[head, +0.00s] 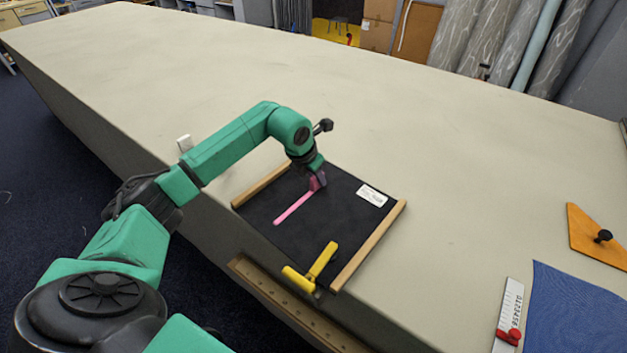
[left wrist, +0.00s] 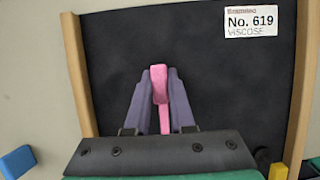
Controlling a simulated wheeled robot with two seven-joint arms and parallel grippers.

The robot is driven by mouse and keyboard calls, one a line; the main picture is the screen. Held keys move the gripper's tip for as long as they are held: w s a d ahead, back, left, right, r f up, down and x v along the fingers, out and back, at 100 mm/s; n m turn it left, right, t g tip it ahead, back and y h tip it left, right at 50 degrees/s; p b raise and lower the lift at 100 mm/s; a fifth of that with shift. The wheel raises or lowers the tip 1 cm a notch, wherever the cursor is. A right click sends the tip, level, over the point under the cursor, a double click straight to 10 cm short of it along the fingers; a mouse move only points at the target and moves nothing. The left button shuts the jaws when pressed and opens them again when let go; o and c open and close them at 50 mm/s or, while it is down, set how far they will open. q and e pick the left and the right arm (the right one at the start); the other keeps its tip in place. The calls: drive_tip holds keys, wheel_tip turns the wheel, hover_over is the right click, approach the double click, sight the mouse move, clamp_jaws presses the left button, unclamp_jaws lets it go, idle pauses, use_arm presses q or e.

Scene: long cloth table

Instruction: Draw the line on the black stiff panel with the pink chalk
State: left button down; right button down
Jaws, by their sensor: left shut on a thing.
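The black stiff panel (head: 327,235) lies on the table between two wooden strips, with a white label (head: 371,196) near its far right corner. The label in the left wrist view (left wrist: 251,18) reads "No. 619 VISCOSE". My left gripper (head: 318,180) is over the panel's far part, shut on the pink chalk (left wrist: 158,76), which sits between its purple fingers. A pink line (head: 294,207) runs on the panel from near the gripper toward the near left. The chalk's contact with the panel is hard to tell. My right gripper is not in view.
To the right are a white ruler with a red clip (head: 509,318), blue cloth (head: 575,315) and an orange piece with a black knob (head: 597,240). The table beyond the panel is clear.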

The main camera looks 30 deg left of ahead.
use_arm(q)
drive_tip(key=shift+w+d+f+b, duration=0.15)
drive_tip(key=shift+w+b, duration=0.1)
drive_tip(key=shift+w, duration=0.25)
drive_tip(key=shift+w+d+r+b, duration=0.1)
drive_tip(key=shift+w+b, duration=0.1)
drive_tip(key=shift+w, duration=0.3)
drive_tip(key=shift+s+a, duration=0.25)
drive_tip(key=shift+s, duration=0.55)
drive_tip(key=shift+s+a, duration=0.25)
drive_tip(key=shift+s, duration=1.05)
wheel_tip(320, 180, up, 7)
drive_tip(key=p, duration=0.5)
drive_tip(key=shift+w, duration=0.1)
